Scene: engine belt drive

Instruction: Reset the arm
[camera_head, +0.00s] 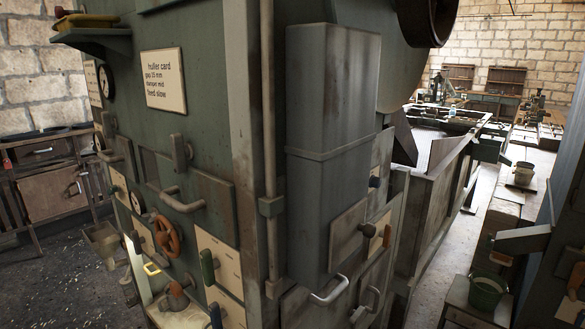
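Neither of my grippers shows in the head view, and I make out no part of either arm. A large green-grey machine (215,100) fills the middle of the view, very close.
A worn wooden cabinet (50,190) stands at the left by the stone wall. A long metal trough (435,195) runs back on the right. A green bucket (487,292) sits on a stand at lower right.

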